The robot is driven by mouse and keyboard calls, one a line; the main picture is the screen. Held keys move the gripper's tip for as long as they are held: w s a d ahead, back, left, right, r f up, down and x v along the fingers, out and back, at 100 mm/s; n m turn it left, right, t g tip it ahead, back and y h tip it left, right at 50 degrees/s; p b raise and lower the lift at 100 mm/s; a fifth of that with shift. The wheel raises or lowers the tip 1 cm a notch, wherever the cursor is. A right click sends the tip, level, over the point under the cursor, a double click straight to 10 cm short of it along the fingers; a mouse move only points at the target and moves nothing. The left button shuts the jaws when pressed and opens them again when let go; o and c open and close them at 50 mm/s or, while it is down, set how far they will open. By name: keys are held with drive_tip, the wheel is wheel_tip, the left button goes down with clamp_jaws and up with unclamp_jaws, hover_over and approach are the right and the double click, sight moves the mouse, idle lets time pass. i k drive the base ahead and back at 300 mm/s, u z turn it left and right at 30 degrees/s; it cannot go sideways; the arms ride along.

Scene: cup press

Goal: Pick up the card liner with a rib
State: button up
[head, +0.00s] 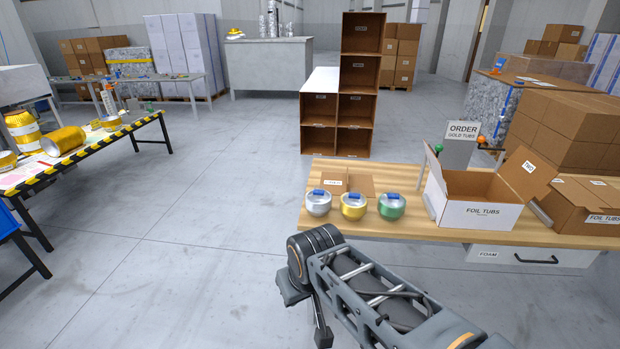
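A flat brown card piece (359,184) with a raised edge and a small white label lies at the back left of the wooden table. It may be the card liner; its rib is too small to make out. A second brown card panel (521,165), labelled TWO, stands tilted between the boxes at the right; I cannot tell if it is a box flap. My arm reaches in from the lower right, and its dark end parts hang low in front of the table, apart from both cards. The gripper fingers are not clear, and I see nothing held.
Silver (318,204), gold (353,207) and green (391,207) tubs stand along the table's front edge. An open white FOIL TUBS box (482,216) stands right of them, with a brown box (577,212) beyond. An ORDER sign (462,131) stands behind.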

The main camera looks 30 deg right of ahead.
sight(338, 183)
drive_tip(key=u, duration=0.05)
drive_tip(key=i, duration=1.1)
drive_tip(key=z, duration=0.55)
drive_tip(key=i, duration=0.65)
drive_tip(key=z, duration=0.35)
